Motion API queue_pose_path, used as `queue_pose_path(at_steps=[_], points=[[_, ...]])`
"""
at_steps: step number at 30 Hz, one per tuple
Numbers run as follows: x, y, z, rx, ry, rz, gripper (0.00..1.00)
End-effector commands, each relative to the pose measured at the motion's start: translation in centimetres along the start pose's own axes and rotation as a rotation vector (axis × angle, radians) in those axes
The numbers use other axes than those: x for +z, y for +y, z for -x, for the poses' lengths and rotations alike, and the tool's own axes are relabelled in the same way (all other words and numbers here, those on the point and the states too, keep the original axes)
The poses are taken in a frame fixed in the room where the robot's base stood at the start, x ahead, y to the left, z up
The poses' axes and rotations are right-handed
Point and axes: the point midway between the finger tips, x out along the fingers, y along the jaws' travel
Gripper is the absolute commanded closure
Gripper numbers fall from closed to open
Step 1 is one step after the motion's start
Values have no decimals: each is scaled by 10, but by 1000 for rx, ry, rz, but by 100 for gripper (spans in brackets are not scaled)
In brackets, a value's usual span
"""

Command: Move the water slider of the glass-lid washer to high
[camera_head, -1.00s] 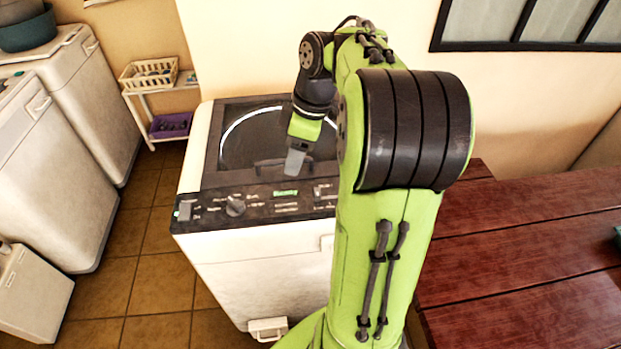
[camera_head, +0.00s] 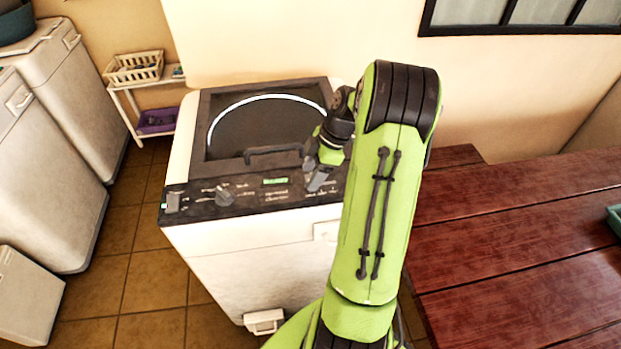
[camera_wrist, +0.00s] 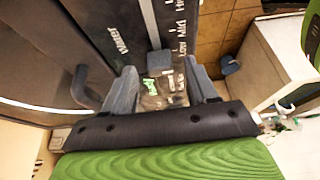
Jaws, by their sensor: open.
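The glass-lid washer (camera_head: 250,245) stands in the middle of the head view, with its round-windowed lid (camera_head: 255,130) closed. Its dark control panel (camera_head: 185,215) runs along the front edge. In the wrist view the panel shows the word Water and a pale slider track (camera_wrist: 151,22) with Low and Mid printed beside it. The small grey slider knob (camera_wrist: 160,62) sits near the Low end of the track. My gripper (camera_wrist: 162,88) is open, with one finger on each side of the knob; contact is unclear. In the head view my gripper (camera_head: 318,181) is over the panel's right part.
The lid handle (camera_head: 273,151) stands up just behind the panel, and a round dial (camera_head: 224,196) is farther left. A red wooden table (camera_head: 520,240) is at the right. Other white machines (camera_head: 50,150) and a shelf with baskets (camera_head: 135,68) stand at the left.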

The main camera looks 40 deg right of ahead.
Motion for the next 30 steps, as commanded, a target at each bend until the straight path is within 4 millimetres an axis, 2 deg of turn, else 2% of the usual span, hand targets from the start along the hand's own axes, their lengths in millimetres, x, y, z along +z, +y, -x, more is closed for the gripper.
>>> queue_pose_path(at_steps=[3,11,14,23,30], points=[[0,0,-13,-3,1,1,43],[0,0,-15,0,-1,0,43],[0,0,-15,0,0,0,55],[0,0,-14,0,0,0,100],[2,0,-13,1,-1,-2,100]])
